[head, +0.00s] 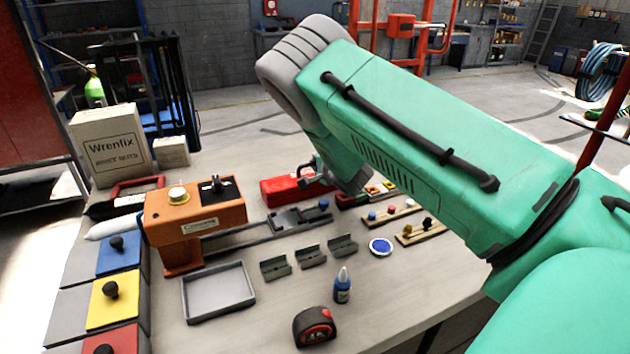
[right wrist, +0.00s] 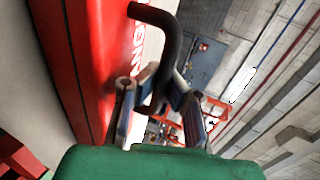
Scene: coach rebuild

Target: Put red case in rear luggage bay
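A red box-shaped case (head: 283,191) lies on the bench at the back, partly hidden by my right gripper (head: 322,176). In the right wrist view a large red surface (right wrist: 82,60) with white lettering fills the left side. A bent black handle (right wrist: 172,45) runs from it between the fingers of my right gripper (right wrist: 160,112). The fingers stand apart, and I see no firm grip on the handle. I cannot make out which part is the rear luggage bay. My left gripper is not in view.
Small coloured pieces sit on wooden strips (head: 420,232). Cardboard boxes (head: 110,145) stand at back left.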

